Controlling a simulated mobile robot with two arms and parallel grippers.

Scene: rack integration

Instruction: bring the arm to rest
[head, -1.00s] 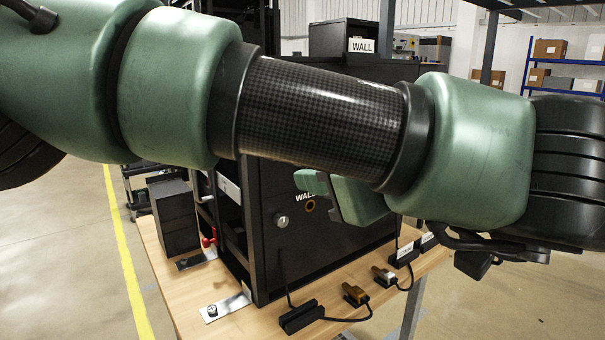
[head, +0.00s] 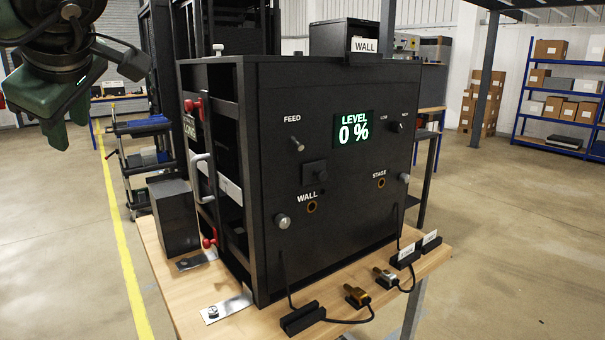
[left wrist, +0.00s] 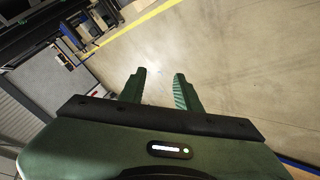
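My left arm is at the upper left of the head view, with the left gripper (head: 68,122) pointing down, well to the left of the black cabinet (head: 345,170). In the left wrist view the two green fingers of the left gripper (left wrist: 161,84) stand apart with bare floor showing between them, so it is open and empty. My right gripper is in neither view.
The cabinet, its display reading "LEVEL 0 %" (head: 354,130), stands on a wooden table (head: 185,292). Connectors and cables lie at the table's front edge. A dark cart (head: 140,165) stands behind at the left. Floor is clear at the right and beside the yellow line.

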